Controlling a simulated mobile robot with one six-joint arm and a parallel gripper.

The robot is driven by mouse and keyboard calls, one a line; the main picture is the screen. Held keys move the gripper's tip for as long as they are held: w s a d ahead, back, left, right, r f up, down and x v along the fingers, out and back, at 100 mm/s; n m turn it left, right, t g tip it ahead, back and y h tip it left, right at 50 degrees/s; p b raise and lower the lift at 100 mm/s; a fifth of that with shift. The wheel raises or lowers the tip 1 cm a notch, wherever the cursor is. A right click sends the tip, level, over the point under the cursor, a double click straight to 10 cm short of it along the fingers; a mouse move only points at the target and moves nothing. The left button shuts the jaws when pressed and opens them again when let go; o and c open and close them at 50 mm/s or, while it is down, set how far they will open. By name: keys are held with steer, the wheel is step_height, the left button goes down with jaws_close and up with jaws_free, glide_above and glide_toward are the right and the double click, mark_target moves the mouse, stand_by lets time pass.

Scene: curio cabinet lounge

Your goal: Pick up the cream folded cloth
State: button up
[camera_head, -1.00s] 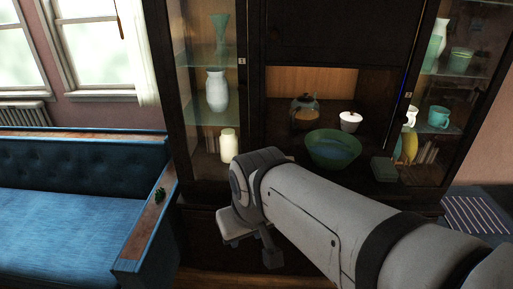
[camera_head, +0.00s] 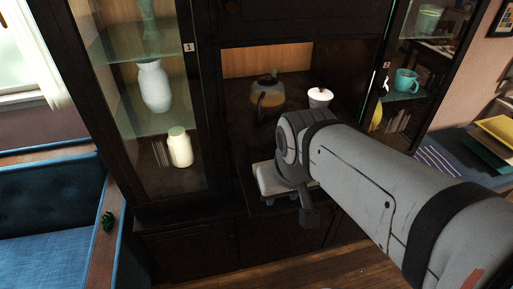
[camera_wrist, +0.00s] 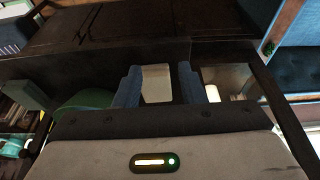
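The cream folded cloth (camera_wrist: 157,83) shows in the wrist view as a small pale block between the two blue-grey fingers of my gripper (camera_wrist: 157,72). The fingers are apart, one on each side of it, and I cannot tell whether either touches it. In the head view my gripper's pale body (camera_head: 277,181) is at the front edge of the cabinet's middle shelf.
The dark cabinet (camera_head: 180,235) holds an amber teapot (camera_head: 267,97), a white lidded pot (camera_head: 320,97), a cream jar (camera_head: 180,147) and a white vase (camera_head: 154,87). A green bowl (camera_wrist: 85,101) shows beside my fingers. A blue sofa (camera_head: 45,225) stands left.

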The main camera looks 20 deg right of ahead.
steer(key=shift+s+d, duration=0.2)
steer(key=shift+s, duration=0.05)
steer(key=shift+o, duration=1.4)
steer(key=shift+w, duration=0.4)
steer(key=o, duration=0.3)
steer(key=w, duration=0.1)
steer(key=w+d, duration=0.1)
steer(key=w+b, duration=0.1)
steer(key=shift+w+d+r+g, duration=0.1)
steer(key=shift+d+r+g, duration=0.05)
steer(key=shift+d+g, duration=0.2)
steer(key=o, duration=0.5)
steer(key=w+g, duration=0.1)
steer(key=w, duration=0.2)
steer(key=w+f+b, duration=0.1)
steer(key=w, duration=0.3)
steer(key=w+f+g, duration=0.1)
steer(key=w, duration=0.3)
steer(key=shift+w+f+n+g, duration=0.1)
steer(key=shift+f+n+g, duration=0.05)
steer(key=shift+n+g, duration=0.2)
steer(key=shift+o, duration=0.2)
steer(key=shift+w+f, duration=0.15)
steer(key=shift+f, duration=0.1)
steer(key=shift+a+f+p, duration=0.15)
steer(key=shift+f+p, duration=0.35)
steer(key=shift+f, duration=3.15)
